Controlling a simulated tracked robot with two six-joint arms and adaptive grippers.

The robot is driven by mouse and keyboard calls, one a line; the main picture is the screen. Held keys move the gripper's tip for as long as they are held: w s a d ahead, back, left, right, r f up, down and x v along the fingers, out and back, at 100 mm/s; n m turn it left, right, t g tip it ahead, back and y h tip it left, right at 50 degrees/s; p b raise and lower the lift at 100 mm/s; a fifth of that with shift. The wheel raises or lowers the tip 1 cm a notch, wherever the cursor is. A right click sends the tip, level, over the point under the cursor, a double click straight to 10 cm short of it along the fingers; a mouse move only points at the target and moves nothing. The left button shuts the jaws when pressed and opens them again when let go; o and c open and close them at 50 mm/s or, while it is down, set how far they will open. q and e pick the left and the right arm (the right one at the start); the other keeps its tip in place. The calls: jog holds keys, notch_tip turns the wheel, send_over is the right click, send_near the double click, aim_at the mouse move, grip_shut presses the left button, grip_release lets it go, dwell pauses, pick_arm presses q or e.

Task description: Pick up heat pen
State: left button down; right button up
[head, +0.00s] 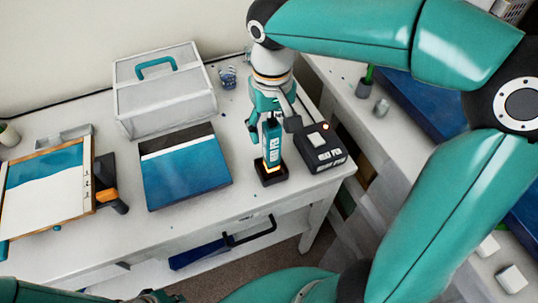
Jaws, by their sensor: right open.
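The heat pen (271,148), teal with a pale label, stands upright in a small black holder (271,175) near the right end of the white table. My right gripper (272,112) points down over it from above. Its fingers are open on either side of the pen's upper part, and the pen's top is partly hidden by them. I cannot tell whether the fingers touch it. My left gripper is not in view.
A black box with a pale button and red light (319,148) stands close right of the pen. A blue panel (185,168) lies left, with a white case (164,88) behind it. A framed blue-and-white board (45,185) lies far left. A glass (227,77) stands behind.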

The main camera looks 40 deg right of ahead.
jog(key=c, duration=1.2)
grip_shut()
